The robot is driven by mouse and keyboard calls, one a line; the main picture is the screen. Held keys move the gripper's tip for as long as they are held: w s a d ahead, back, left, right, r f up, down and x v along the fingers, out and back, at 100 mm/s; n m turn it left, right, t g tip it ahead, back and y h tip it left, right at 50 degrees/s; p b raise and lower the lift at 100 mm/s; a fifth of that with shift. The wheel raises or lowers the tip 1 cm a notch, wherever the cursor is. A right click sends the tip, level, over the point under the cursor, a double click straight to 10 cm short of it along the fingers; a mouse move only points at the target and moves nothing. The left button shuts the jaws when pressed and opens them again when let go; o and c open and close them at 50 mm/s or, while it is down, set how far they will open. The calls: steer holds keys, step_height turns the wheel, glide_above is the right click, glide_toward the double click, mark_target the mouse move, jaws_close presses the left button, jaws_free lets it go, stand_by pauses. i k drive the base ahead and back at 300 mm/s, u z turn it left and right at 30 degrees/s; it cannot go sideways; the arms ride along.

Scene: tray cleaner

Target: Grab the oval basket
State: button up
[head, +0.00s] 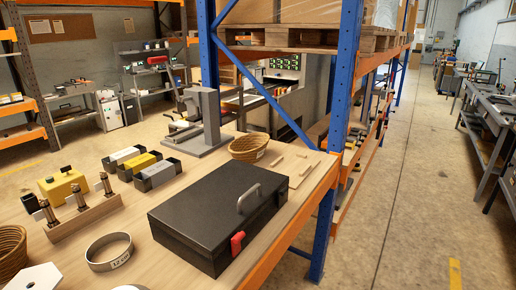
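A tan wicker basket (248,148) stands on the wooden tabletop, behind the black case and near the table's far right part. Its rim looks oval, and it carries a small pale label. A second woven basket (10,254) is at the left edge, partly cut off by the frame, so its full shape cannot be told. My gripper is not in view.
A black case (205,218) with a grey handle and red latch fills the table's front right. A grey stand (207,125) is left of the tan basket. Pale wooden strips (300,172) lie right of it. A metal ring (108,252) and blue rack post (345,80) also show.

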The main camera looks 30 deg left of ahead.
mark_target(249, 148)
steer(key=i, duration=3.15)
steer(key=u, duration=2.15)
